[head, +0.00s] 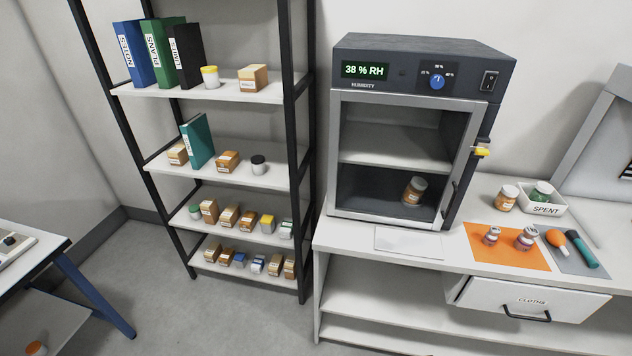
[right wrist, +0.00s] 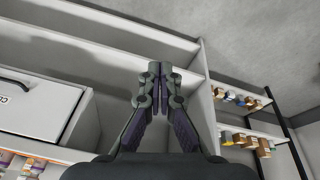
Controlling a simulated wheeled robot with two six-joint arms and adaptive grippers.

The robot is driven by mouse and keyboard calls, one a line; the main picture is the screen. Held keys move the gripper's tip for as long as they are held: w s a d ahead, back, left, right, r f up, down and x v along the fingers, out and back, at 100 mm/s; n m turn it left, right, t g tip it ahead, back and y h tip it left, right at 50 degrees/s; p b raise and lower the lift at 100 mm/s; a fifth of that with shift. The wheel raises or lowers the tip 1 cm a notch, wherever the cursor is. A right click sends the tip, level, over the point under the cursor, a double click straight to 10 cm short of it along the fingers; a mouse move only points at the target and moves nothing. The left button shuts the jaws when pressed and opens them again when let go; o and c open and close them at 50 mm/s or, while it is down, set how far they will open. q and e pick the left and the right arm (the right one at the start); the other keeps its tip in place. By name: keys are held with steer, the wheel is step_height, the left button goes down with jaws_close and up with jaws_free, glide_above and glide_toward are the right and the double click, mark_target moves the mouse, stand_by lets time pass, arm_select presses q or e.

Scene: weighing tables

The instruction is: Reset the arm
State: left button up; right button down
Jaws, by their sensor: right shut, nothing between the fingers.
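My right gripper (right wrist: 160,72) shows in the right wrist view, its two fingers together with nothing between them. It points toward the open shelves under the white bench and touches nothing that I can see. Neither gripper nor arm shows in the head view, so my left gripper is out of sight.
A humidity cabinet (head: 420,87) reading 38 % RH stands on the bench (head: 345,238), with a brown jar (head: 414,190) inside. Jars stand on an orange mat (head: 490,255). The CLOTHS drawer (head: 490,294) is below. A shelf rack (head: 250,178) stands left; the floor (head: 190,315) before it is clear.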

steer(key=s+d+f+g, duration=0.1)
steer(key=s+f, duration=0.3)
steer(key=f, duration=0.6)
steer(key=s+d+f, duration=0.1)
steer(key=s+f, duration=0.2)
steer(key=f, duration=0.7)
steer(key=s+f, duration=1)
steer(key=s, duration=0.5)
steer(key=shift+s+d+f+g, duration=0.2)
steer(key=shift+d+f+g, duration=0.05)
steer(key=shift+g, duration=0.15)
